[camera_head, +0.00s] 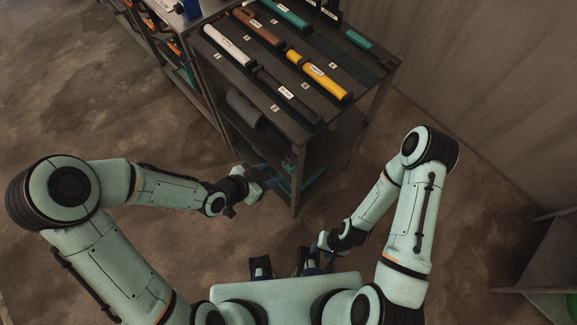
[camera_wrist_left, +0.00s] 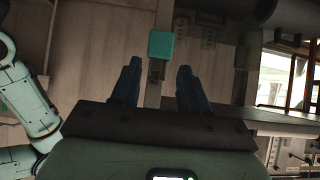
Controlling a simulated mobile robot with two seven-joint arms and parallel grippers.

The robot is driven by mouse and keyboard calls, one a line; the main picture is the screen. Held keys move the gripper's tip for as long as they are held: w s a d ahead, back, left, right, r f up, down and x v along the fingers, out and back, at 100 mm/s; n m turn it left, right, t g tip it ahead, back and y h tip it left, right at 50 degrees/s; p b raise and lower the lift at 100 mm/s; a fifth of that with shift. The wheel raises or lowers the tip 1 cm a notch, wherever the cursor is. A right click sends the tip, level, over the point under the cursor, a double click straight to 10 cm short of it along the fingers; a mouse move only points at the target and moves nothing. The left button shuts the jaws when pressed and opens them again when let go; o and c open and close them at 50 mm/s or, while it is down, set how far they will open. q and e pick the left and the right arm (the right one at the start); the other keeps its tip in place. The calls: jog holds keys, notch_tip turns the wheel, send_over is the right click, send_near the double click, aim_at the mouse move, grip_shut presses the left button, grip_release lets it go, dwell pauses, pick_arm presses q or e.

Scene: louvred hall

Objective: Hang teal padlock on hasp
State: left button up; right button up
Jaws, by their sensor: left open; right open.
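A teal block (camera_wrist_left: 162,44), which looks like the padlock's body, shows in the left wrist view against a narrow upright post. It is just beyond the fingertips of my left gripper (camera_wrist_left: 160,65), in line with the gap between them. A small metal part shows below the block; I cannot tell if it is the shackle or the hasp. My left gripper (camera_head: 266,178) is open and empty beside the rack's near side in the head view. The padlock and hasp cannot be made out there. My right gripper (camera_head: 317,244) is open, low near my body, its fingers partly hidden.
A dark rack (camera_head: 330,140) holds several labelled bars on top, including a white bar (camera_head: 228,46), a yellow bar (camera_head: 319,76) and a brown bar (camera_head: 258,27). A grey bench (camera_head: 545,265) stands at the right. The floor between is clear.

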aim_at(286, 168)
pick_arm(q)
jog(key=b+x, duration=0.5)
jog(key=x, duration=0.3)
jog(key=shift+s+a+f, duration=0.1)
jog(key=shift+w+d+f+b, duration=0.35)
jog(key=shift+d+b, duration=0.1)
jog(key=shift+b, duration=0.1)
jog(key=shift+w+d+f, duration=0.1)
jog(key=shift+w+d, duration=0.1)
pick_arm(e)
notch_tip(286, 168, down, 7)
jog(key=s, duration=0.1)
jog(key=shift+s+d, duration=0.3)
jog(key=shift+r, duration=0.1)
pick_arm(q)
jog(key=shift+b, duration=0.3)
grip_shut()
pick_arm(e)
jog(key=shift+f, duration=0.25)
